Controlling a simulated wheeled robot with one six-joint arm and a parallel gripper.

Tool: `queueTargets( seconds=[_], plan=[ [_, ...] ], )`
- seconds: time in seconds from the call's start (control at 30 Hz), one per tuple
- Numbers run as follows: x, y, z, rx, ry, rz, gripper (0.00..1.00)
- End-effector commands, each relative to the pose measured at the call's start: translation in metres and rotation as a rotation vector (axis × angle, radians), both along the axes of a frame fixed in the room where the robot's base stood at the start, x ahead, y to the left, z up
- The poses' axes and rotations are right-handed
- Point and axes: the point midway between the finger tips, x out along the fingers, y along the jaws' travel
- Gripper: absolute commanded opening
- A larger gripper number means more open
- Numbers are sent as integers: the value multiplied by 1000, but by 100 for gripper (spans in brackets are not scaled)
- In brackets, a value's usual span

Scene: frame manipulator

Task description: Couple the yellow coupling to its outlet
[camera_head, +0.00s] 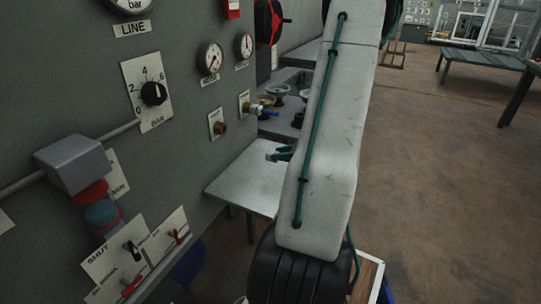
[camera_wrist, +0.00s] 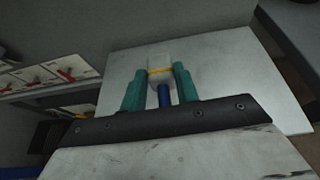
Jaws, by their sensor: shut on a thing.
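The yellow coupling (camera_wrist: 160,74) is a pale grey piece with a yellow band and a blue hose or stem below it. My gripper (camera_wrist: 159,80) is shut on it, one teal finger on each side. In the head view my gripper (camera_head: 280,153) shows only in part beside my arm, over a grey shelf, and the coupling is hidden there. A brass outlet (camera_head: 220,128) on a white plate sticks out of the grey panel to the left of my gripper, apart from it. A second outlet (camera_head: 247,104) has a blue-ended part (camera_head: 266,111) at it. I cannot tell which outlet is the yellow one.
The grey shelf (camera_head: 236,190) juts out from the panel under my gripper. Gauges (camera_head: 210,57), a black knob (camera_head: 153,93) and a grey box (camera_head: 72,163) are on the panel. Round fittings (camera_head: 278,90) stand behind on a ledge. Open floor lies to the right.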

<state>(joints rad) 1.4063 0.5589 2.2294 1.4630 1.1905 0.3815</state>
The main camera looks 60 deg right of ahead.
Motion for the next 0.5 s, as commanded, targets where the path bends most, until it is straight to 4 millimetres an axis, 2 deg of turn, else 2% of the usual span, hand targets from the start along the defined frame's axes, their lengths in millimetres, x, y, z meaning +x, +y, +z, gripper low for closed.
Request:
queueTargets(
  seconds=[0.03, 0.1, 0.23, 0.4, 0.5],
  plan=[
    [12, 7, 18, -9, -2, 21, 4],
    [25, 17, 39, -8, -2, 34, 4],
    [45, 39, 72, -6, -3, 38, 4],
    [57, 59, 98, -3, -1, 11, 4],
    [57, 63, 101, 0, 0, -23, 4]
  ],
)
